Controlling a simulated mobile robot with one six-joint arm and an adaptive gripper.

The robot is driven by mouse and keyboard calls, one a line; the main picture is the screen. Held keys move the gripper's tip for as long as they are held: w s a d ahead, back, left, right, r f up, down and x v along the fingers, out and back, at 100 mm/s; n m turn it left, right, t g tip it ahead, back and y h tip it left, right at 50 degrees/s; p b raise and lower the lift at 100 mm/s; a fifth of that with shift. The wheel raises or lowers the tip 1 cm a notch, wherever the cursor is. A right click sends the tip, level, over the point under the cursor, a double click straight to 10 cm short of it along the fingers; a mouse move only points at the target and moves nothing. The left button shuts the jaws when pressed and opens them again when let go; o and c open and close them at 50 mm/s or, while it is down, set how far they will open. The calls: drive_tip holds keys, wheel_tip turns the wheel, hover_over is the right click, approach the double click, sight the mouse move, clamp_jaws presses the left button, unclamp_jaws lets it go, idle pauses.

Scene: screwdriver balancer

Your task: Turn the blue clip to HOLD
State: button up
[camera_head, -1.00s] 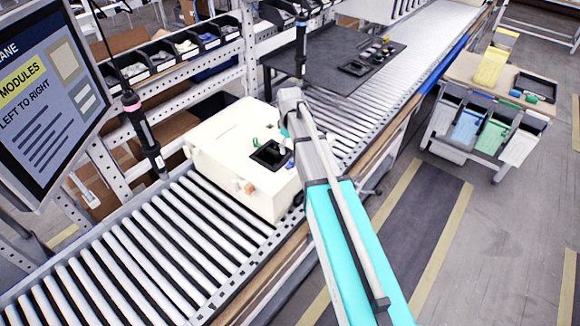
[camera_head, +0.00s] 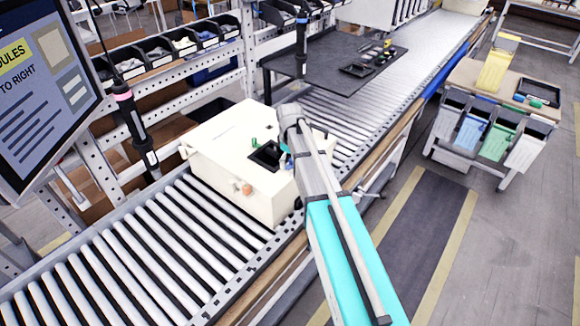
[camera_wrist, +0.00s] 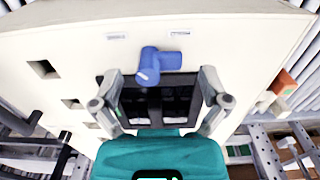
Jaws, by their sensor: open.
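The blue clip (camera_wrist: 160,64) sits on the cream housing (camera_wrist: 245,45) in the wrist view, just above a black recessed panel (camera_wrist: 160,104). It has a rounded end at left and a short arm pointing right. My gripper (camera_wrist: 161,78) is open, with one finger on each side of the panel and the clip between and slightly beyond the fingertips. I see no finger touching the clip. In the head view the cream housing (camera_head: 225,145) rests on the rollers, and my arm covers its right part. No HOLD marking is readable.
An orange knob (camera_wrist: 284,83) stands on the housing's edge. A roller conveyor (camera_head: 130,255) runs beneath the housing. A hanging screwdriver (camera_head: 137,130) and a monitor (camera_head: 45,85) are at left. A black table (camera_head: 335,75) stands behind, with a bin cart (camera_head: 490,125) at right.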

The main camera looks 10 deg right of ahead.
drive_tip(key=shift+f, duration=0.4)
drive_tip(key=c, duration=1.1)
